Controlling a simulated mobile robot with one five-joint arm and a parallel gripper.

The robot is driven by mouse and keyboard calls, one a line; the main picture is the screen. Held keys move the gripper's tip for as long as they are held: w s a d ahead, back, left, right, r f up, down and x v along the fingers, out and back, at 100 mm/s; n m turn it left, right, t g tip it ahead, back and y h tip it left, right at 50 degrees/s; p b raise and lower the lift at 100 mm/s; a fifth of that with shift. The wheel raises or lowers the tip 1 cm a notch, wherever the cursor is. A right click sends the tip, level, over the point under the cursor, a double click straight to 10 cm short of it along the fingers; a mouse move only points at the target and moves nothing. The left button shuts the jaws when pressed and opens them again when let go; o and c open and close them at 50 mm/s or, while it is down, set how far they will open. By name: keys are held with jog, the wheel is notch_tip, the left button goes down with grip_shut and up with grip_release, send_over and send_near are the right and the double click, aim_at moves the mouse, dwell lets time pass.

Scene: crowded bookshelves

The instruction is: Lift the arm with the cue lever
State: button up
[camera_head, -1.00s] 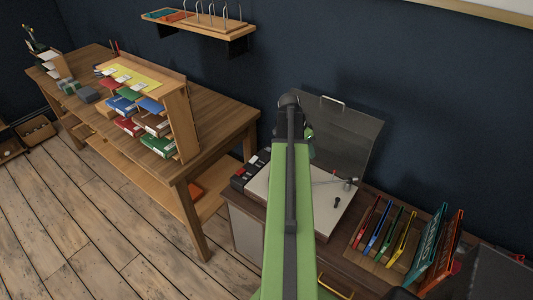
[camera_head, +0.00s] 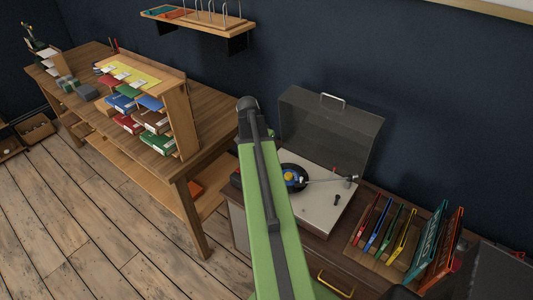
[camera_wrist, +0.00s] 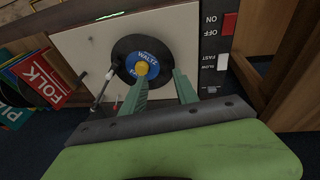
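The record player (camera_head: 318,212) has its lid (camera_head: 330,128) open. On it lies a black record with a blue WALTZ label (camera_wrist: 149,54) and a yellow centre; the record (camera_head: 291,180) also shows in the head view. The tonearm (camera_head: 328,181) reaches from its rear-right pivot to the record's edge; I cannot tell whether it touches. A small black lever (camera_head: 337,199), perhaps the cue lever, stands near the deck's right side. My gripper (camera_wrist: 160,79) is open and empty, its teal fingers apart near the label in the wrist view. My arm hides it in the head view.
A control strip with ON/OFF and FAST/SLOW marks (camera_wrist: 213,50) borders the deck. Upright coloured record sleeves (camera_head: 395,232) stand to the right in the head view. A wooden desk with a sorter (camera_head: 180,115) stands left. The dark wall is behind the lid.

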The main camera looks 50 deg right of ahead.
jog(key=m+h+p, duration=0.1)
jog(key=m+h, duration=0.1)
send_near(334, 168)
jog(key=b+x, duration=1.1)
jog(key=b, duration=0.4)
jog(key=shift+r+t, duration=0.1)
jog(key=shift+t, duration=0.2)
grip_shut()
